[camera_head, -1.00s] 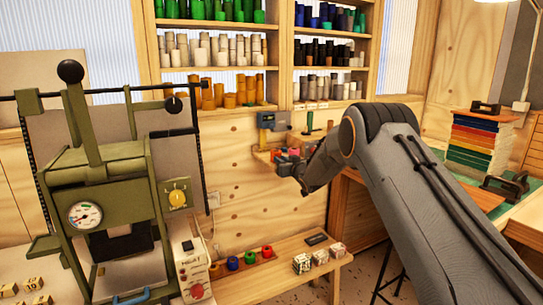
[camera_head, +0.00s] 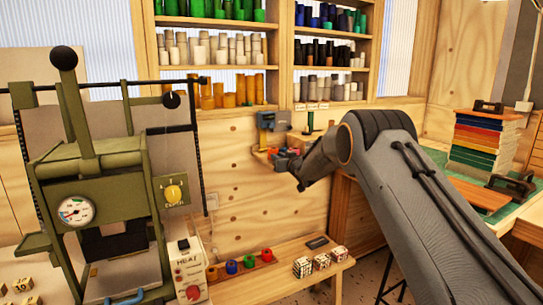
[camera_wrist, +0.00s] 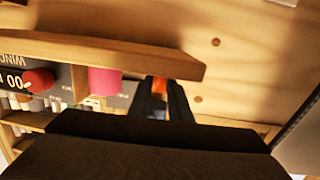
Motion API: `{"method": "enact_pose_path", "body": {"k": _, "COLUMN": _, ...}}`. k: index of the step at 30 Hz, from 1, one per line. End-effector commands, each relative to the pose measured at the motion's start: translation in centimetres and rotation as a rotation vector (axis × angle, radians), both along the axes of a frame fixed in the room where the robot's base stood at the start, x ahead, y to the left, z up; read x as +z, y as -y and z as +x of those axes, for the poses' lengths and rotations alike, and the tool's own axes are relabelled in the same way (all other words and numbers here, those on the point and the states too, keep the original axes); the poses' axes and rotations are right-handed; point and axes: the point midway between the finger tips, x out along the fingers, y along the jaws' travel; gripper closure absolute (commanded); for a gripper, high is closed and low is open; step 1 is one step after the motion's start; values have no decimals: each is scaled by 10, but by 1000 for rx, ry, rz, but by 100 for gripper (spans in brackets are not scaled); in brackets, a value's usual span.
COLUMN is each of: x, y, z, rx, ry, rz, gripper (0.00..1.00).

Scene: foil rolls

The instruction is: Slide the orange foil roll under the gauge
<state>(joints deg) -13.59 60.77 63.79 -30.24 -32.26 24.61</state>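An orange piece, seemingly the orange foil roll (camera_wrist: 158,87), shows between the fingertips of my gripper (camera_wrist: 162,92) in the wrist view. The two dark fingers stand on either side of it; I cannot tell whether they touch it. Its far part is hidden. In the head view my gripper (camera_head: 285,163) is at the small wall shelf, and its fingers are too small to read. A grey-blue device with a yellow patch, possibly the gauge (camera_head: 268,121), stands on that shelf. A dark lettered panel (camera_wrist: 12,72) shows at the left of the wrist view.
A pink roll (camera_wrist: 103,80) and a red one (camera_wrist: 40,80) are left of my fingers. A wooden board (camera_wrist: 110,52) runs close above them. A green press (camera_head: 95,165) stands at left. A bench (camera_head: 265,280) holds several coloured rings and patterned cubes.

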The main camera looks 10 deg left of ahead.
Motion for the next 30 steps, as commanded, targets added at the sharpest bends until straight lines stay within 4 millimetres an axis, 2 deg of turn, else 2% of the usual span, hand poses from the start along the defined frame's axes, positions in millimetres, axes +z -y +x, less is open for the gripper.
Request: {"method": "enact_pose_path", "body": {"k": 30, "x": -2, "y": -16, "z": 29, "rx": 1, "ry": 0, "rz": 0, "gripper": 83}}
